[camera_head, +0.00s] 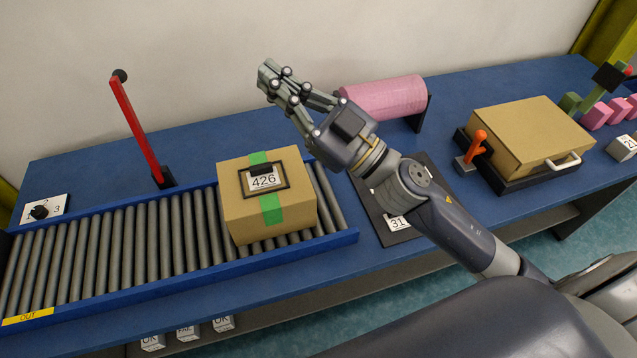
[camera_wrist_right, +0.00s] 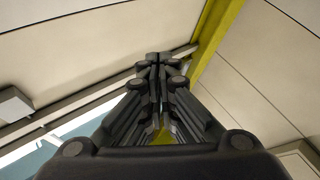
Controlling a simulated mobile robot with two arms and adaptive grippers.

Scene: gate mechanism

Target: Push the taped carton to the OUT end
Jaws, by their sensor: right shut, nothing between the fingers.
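The taped carton (camera_head: 240,213), brown with green tape and a label reading 426, sits on the right part of the roller conveyor (camera_head: 110,243). The yellow OUT label (camera_head: 28,316) is at the conveyor's left end. My right gripper (camera_head: 267,77) is raised above and behind the carton, pointing up and left, apart from it. Its fingers are shut and empty. In the right wrist view the shut fingers (camera_wrist_right: 160,70) point toward bare wall panels, with no carton in sight. My left gripper is not in view.
A red lever (camera_head: 136,130) stands behind the conveyor, left of the carton. A pink roll (camera_head: 385,97) and a brown box with a white handle (camera_head: 525,135) stand to the right. The rollers left of the carton are clear.

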